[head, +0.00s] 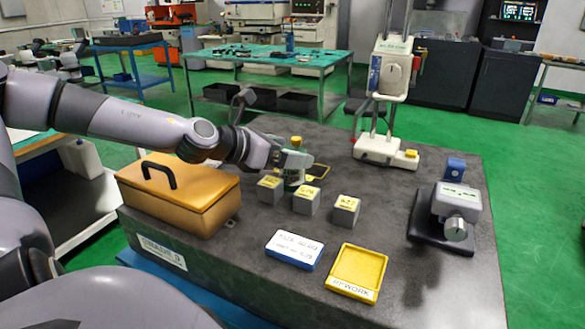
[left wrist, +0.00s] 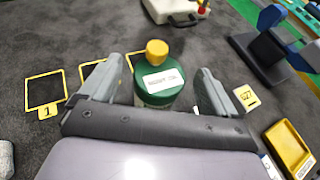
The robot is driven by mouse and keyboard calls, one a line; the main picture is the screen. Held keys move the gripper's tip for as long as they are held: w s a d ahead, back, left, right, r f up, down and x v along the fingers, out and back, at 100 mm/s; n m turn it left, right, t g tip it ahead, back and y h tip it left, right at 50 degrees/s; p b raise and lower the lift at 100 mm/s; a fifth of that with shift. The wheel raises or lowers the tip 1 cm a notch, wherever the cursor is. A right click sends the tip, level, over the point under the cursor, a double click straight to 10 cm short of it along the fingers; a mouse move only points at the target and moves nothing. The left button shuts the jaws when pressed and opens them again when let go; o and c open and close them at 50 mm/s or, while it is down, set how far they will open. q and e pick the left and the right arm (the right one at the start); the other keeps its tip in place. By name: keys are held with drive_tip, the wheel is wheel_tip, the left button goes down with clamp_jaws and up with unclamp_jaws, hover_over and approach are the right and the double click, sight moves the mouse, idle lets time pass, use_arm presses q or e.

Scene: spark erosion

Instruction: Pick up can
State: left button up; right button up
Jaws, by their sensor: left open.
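The can is green with a yellow cap and a white label. In the left wrist view the can (left wrist: 160,92) stands between the two fingers of my left gripper (left wrist: 158,72), with a gap visible on each side. In the head view my left gripper (head: 294,163) reaches in from the left at the can (head: 292,180), whose yellow cap shows above the fingers. The gripper hides much of the can there. My left gripper is open. My right gripper is not in view.
Several grey blocks with yellow tops (head: 306,200) stand just in front of the can. An orange case (head: 180,195) is left, under my arm. A white stand (head: 385,150) is behind right; a vise-like device (head: 456,207) and yellow tray (head: 357,270) are right and front. Yellow outlines (left wrist: 45,91) mark the table.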

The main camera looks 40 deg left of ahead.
use_arm(q)
drive_tip(key=shift+x, duration=0.85)
drive_tip(key=c, duration=1.4)
drive_tip(key=shift+o, duration=0.2)
drive_tip(key=shift+r, duration=0.1)
wheel_tip(320, 180, up, 20)
drive_tip(key=shift+f, duration=0.1)
